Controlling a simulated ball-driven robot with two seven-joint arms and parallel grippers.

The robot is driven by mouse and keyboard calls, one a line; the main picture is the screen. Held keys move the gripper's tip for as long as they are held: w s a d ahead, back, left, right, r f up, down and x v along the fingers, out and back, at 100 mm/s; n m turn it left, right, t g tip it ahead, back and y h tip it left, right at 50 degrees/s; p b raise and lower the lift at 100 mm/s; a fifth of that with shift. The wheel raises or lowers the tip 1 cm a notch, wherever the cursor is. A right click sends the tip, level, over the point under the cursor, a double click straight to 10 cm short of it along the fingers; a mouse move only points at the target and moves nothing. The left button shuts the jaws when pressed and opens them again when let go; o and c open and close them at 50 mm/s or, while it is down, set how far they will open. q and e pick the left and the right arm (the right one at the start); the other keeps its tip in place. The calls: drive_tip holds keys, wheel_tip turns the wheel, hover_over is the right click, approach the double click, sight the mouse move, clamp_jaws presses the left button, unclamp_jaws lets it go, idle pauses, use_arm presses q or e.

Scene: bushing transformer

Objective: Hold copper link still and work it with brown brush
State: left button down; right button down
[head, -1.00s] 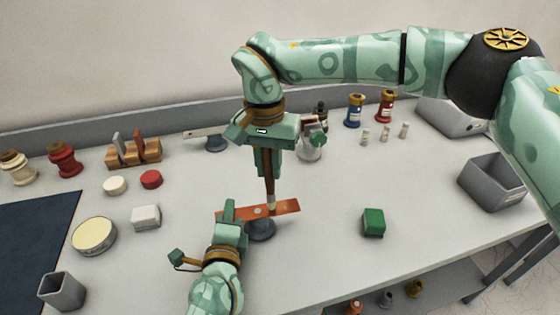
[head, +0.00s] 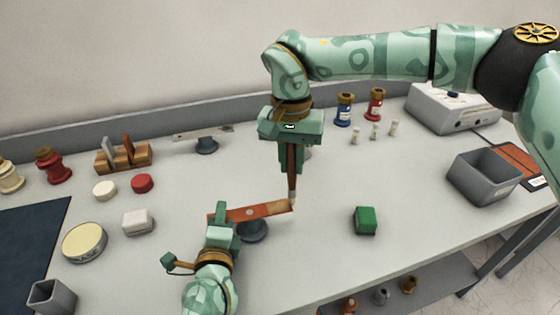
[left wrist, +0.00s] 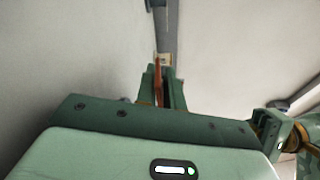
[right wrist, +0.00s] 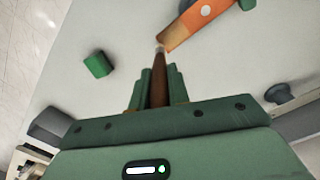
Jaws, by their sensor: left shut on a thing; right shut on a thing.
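The copper link (head: 268,210) is a flat orange-brown bar resting across a dark round stand (head: 254,231). My left gripper (head: 221,214) is shut on its left end. In the right wrist view the link (right wrist: 203,20) shows a hole and a duller tan patch at its free end. My right gripper (head: 291,170) is shut on the brown brush (head: 292,182), which points down with its pale tip at the link's right end. The brush (right wrist: 158,80) also shows between the jaws in the right wrist view; I cannot tell whether its tip touches the link.
A green block (head: 365,220) lies right of the link, with clear table around it. A grey bin (head: 482,178) stands further right. A white block (head: 137,222) and a round tin (head: 84,243) lie left. Another stand holding a grey bar (head: 206,145) is behind.

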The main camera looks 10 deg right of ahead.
drive_tip(key=shift+w+r, duration=0.15)
drive_tip(key=shift+r, duration=1.35)
drive_tip(key=shift+w+r, duration=0.1)
drive_tip(key=shift+r, duration=1.5)
drive_tip(key=shift+w+r, duration=0.1)
drive_tip(key=shift+r, duration=1.3)
drive_tip(key=shift+s+f, duration=0.15)
drive_tip(key=shift+f, duration=1.65)
drive_tip(key=shift+s+f, duration=0.1)
drive_tip(key=shift+f, duration=2.65)
